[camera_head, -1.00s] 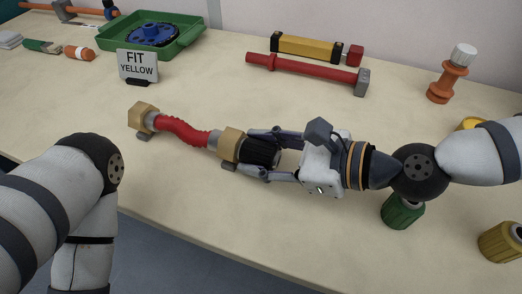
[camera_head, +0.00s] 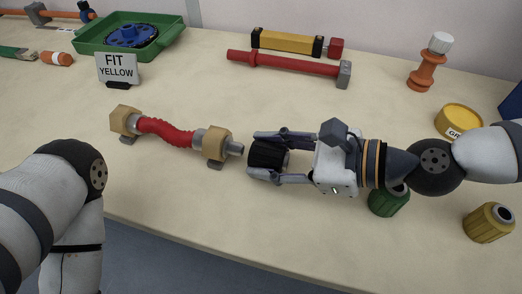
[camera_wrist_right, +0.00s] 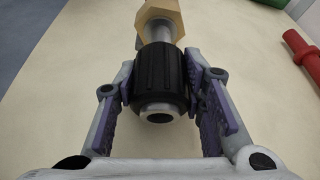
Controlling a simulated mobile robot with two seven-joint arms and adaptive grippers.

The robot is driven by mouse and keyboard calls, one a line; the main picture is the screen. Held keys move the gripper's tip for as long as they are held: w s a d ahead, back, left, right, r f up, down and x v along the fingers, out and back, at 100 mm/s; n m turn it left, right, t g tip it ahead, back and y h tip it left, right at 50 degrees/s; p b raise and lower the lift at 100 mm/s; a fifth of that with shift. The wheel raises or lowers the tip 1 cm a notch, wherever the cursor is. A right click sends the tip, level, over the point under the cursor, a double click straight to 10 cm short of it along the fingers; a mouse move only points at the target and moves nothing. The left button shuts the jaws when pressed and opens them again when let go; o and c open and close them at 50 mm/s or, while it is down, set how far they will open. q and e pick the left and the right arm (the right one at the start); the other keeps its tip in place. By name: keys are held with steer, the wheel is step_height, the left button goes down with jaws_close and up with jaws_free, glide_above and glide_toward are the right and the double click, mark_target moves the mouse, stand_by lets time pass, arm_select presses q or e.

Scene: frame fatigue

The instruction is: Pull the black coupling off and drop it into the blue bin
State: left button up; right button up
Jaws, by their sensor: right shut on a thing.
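The black coupling (camera_head: 268,156) is a ribbed black sleeve. It also shows in the right wrist view (camera_wrist_right: 161,80), with a pale metal bore at its near end. My right gripper (camera_head: 256,155) is shut on it, one finger on each side. A blue thing (camera_head: 513,103), perhaps the blue bin, is cut off by the right edge of the head view. My left arm is at the left of the head view; its gripper is out of view.
Green (camera_head: 388,203) and yellow-brown (camera_head: 489,222) couplings stand near my right arm. A yellow-lidded pot (camera_head: 459,121) and an orange piece with a white top (camera_head: 428,62) stand farther back. A "FIT YELLOW" sign (camera_head: 117,68) and a green tray (camera_head: 170,47) are at the back left.

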steer(key=shift+d, duration=0.1)
steer(key=shift+s+d, duration=0.25)
steer(key=shift+d, duration=0.35)
steer(key=shift+s+d, duration=0.2)
steer(key=shift+d, duration=0.45)
steer(key=shift+s+d, duration=0.25)
steer(key=shift+d, duration=0.35)
arm_select(q)
steer(key=shift+f, duration=0.1)
